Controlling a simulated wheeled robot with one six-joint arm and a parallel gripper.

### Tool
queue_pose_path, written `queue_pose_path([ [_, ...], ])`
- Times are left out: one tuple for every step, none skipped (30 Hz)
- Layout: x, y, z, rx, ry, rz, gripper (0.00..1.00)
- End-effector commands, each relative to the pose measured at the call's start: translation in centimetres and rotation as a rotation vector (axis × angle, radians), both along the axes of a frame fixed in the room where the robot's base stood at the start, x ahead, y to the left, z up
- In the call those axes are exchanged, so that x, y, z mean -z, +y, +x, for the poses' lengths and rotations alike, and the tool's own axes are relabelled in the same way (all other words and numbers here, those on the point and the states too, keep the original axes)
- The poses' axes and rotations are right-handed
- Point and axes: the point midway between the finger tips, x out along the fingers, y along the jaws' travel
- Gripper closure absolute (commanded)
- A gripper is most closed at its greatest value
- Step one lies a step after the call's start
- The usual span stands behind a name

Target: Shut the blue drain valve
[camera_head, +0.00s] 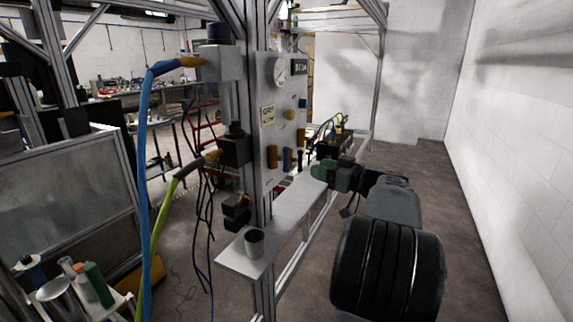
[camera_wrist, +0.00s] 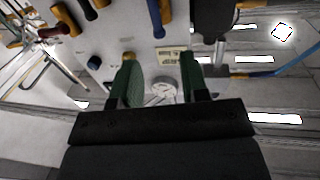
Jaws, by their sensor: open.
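The panel (camera_head: 268,90) carries several coloured knobs and handles. My gripper (camera_head: 322,170) has green fingers and is in front of the panel's lower right in the head view. In the wrist view my gripper (camera_wrist: 159,62) is open, with nothing held between its fingers.
A round gauge (camera_head: 277,70) is on the panel; it also shows between my fingers in the wrist view (camera_wrist: 161,90). A grey shelf (camera_head: 290,207) below the panel bears a cup (camera_head: 254,243). Blue and green hoses (camera_head: 143,150) hang at left. Open floor lies at right.

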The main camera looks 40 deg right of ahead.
Motion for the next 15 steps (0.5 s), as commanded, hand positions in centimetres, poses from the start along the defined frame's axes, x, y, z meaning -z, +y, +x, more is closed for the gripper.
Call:
queue_pose_path([
  [-0.1,-0.4,0.2,0.007,-0.016,-0.009,0.59],
  [-0.2,-0.4,0.5,0.01,-0.023,-0.012,0.59],
  [-0.3,-0.3,1.0,0.012,-0.027,-0.014,0.59],
  [-0.4,-0.2,1.4,0.012,-0.028,-0.013,0.59],
  [-0.4,0.0,1.9,0.011,-0.028,-0.013,0.59],
  [-0.4,0.2,2.6,0.011,-0.026,-0.014,0.59],
  [-0.4,0.4,3.2,0.01,-0.026,-0.014,0.59],
  [-0.5,0.6,3.8,0.01,-0.027,-0.014,0.59],
  [-0.5,0.8,4.6,0.01,-0.026,-0.014,0.59],
  [-0.4,1.0,5.1,0.01,-0.026,-0.013,0.59],
  [-0.4,1.2,5.7,0.011,-0.025,-0.012,0.59],
  [-0.4,1.4,6.4,0.01,-0.025,-0.012,0.59],
  [-0.4,1.6,7.0,0.011,-0.025,-0.012,0.59],
  [-0.4,1.7,7.5,0.011,-0.025,-0.012,0.59],
  [-0.4,1.9,8.2,0.011,-0.025,-0.012,0.59],
])
